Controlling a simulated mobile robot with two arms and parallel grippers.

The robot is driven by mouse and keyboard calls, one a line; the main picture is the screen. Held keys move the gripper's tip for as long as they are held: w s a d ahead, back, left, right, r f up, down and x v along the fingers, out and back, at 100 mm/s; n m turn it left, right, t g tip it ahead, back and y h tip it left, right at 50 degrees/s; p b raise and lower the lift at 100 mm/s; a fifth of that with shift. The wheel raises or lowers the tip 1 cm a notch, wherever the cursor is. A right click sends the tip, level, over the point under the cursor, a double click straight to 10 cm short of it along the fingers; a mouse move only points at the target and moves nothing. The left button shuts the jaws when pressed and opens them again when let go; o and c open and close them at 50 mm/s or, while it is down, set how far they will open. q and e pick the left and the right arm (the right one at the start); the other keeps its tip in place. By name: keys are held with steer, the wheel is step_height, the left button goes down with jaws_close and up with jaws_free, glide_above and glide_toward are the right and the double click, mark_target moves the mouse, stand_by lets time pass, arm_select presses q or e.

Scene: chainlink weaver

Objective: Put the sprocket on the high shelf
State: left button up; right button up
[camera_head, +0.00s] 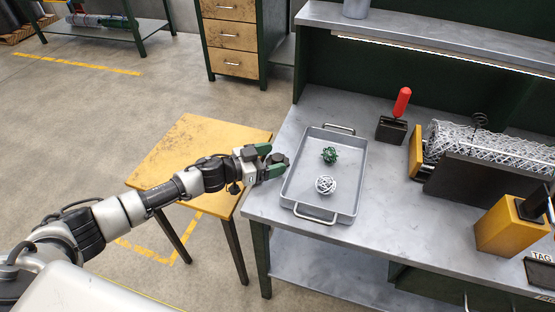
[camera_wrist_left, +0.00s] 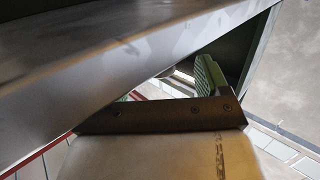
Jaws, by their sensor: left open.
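My left gripper (camera_head: 269,160) has green fingers, which are open at the left edge of the grey workbench (camera_head: 300,112), just left of the metal tray. A small dark piece (camera_head: 279,159) shows between or just beyond the fingertips. It may be the sprocket, but it is too small to identify, and I cannot tell whether the fingers touch it. The high shelf (camera_head: 440,39) is the grey ledge above the back of the bench. In the left wrist view, a ribbed green finger (camera_wrist_left: 208,76) shows behind a dark bar, and no sprocket is recognisable. My right gripper is not in view.
The tray (camera_head: 350,188) holds a green ball (camera_head: 329,155) and a white wire ball (camera_head: 326,184). A yellow table (camera_head: 180,150) is below my left arm.

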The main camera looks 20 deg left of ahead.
arm_select(q)
steer(key=shift+w+d+f, duration=0.15)
steer(key=shift+w+d, duration=0.3)
steer(key=shift+d, duration=0.05)
steer(key=c, duration=0.9)
